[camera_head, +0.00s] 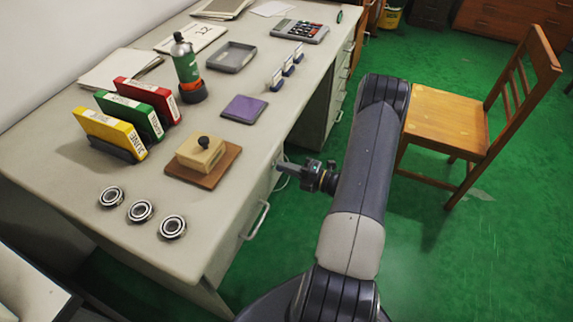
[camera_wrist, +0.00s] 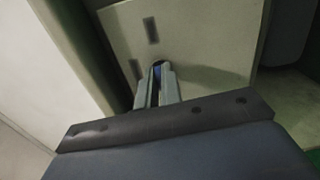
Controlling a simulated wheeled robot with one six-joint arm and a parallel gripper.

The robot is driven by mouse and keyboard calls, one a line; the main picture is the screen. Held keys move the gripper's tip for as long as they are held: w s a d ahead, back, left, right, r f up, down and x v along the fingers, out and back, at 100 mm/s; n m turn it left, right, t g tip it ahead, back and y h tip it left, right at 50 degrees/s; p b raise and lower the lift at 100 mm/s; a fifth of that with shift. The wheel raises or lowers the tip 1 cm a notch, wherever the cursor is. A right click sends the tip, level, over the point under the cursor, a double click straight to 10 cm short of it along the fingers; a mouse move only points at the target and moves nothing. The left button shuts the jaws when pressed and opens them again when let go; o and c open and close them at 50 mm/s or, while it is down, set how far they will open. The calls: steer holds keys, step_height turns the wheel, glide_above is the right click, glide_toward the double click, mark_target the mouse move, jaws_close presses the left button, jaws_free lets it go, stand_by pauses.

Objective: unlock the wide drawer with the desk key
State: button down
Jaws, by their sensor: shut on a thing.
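My gripper (camera_head: 282,167) is at the front side of the grey desk (camera_head: 225,215), level with the drawer fronts just below the top's edge. In the wrist view my gripper (camera_wrist: 156,88) has its fingers close together, pointing at a pale drawer front (camera_wrist: 205,40). A small bluish piece, apparently the desk key (camera_wrist: 157,71), shows between the fingertips. Its tip is hidden, and I cannot tell whether it touches or sits in a lock. A drawer handle (camera_head: 257,221) shows on the desk's near front. The lock itself is not clearly visible.
On the desktop are bearing rings (camera_head: 140,211), a wooden block with a knob (camera_head: 200,155), coloured binders (camera_head: 129,117), a green bottle (camera_head: 186,66) and a purple pad (camera_head: 244,108). A wooden chair (camera_head: 450,118) stands right of my arm on green carpet.

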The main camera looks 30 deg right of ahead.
steer(key=shift+m, duration=0.5)
steer(key=c, duration=1.6)
jaws_free()
steer(key=v, duration=1)
steer(key=shift+s+d, duration=0.25)
steer(key=shift+s, duration=0.1)
steer(key=x, duration=1.1)
